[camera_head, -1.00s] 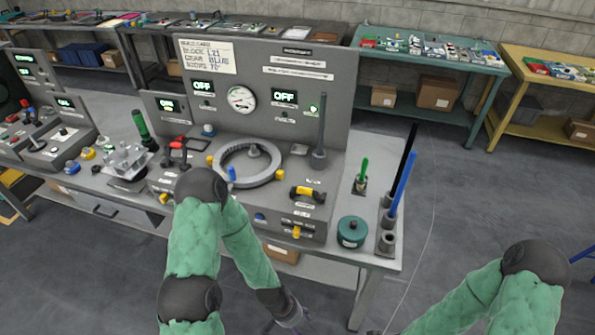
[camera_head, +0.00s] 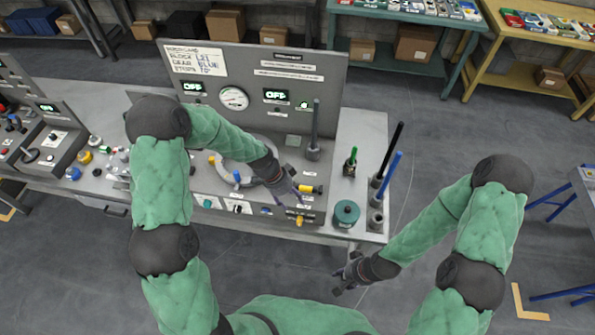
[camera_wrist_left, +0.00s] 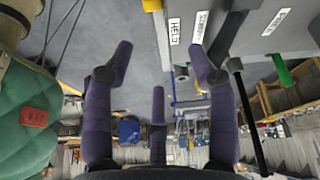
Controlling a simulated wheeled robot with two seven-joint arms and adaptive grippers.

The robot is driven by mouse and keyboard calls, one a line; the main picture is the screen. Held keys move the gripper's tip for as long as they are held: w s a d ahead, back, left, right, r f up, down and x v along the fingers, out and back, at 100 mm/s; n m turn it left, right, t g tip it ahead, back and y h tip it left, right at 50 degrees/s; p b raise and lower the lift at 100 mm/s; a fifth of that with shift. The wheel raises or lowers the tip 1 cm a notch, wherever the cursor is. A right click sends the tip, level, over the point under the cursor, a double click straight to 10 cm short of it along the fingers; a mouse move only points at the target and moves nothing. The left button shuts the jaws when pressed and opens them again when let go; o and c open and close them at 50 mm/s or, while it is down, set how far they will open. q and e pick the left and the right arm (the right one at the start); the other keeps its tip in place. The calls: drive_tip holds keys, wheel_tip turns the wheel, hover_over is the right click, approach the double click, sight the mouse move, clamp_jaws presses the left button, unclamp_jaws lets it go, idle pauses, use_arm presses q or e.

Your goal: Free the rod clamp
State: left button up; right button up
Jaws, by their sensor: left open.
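My left gripper (camera_head: 293,194) is open and empty, at the front right of the grey console (camera_head: 330,75). It is close to a black-and-yellow fitting (camera_head: 309,189) and a yellow knob (camera_head: 299,220). I cannot tell which part is the rod clamp. A dark rod (camera_head: 316,110) stands upright in a socket on the console's right side. In the left wrist view the fingers (camera_wrist_left: 160,62) are spread with nothing between them; a label reading "HELD" (camera_wrist_left: 174,30) lies ahead. My right gripper (camera_head: 346,277) hangs in front of the bench, away from everything; its jaws are too small to read.
Black (camera_head: 390,150), blue (camera_head: 390,175) and green (camera_head: 352,160) rods stand in holders at the bench's right end, near a teal round container (camera_head: 346,212). A grey ring (camera_head: 230,172) is partly behind my left arm. A blue-legged table (camera_head: 585,190) stands far right.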

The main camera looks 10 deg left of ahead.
sight(305, 189)
use_arm(q)
drive_tip(key=w+r+m+p, duration=0.3)
drive_tip(key=w+r+m, duration=0.1)
drive_tip(key=r, duration=0.6)
drive_tip(key=p+x, duration=0.1)
drive_tip(key=x, duration=0.4)
drive_tip(key=p+x, duration=0.1)
drive_tip(key=x, duration=0.4)
drive_tip(key=shift+w+f, duration=0.2)
drive_tip(key=shift+f, duration=0.15)
clamp_jaws()
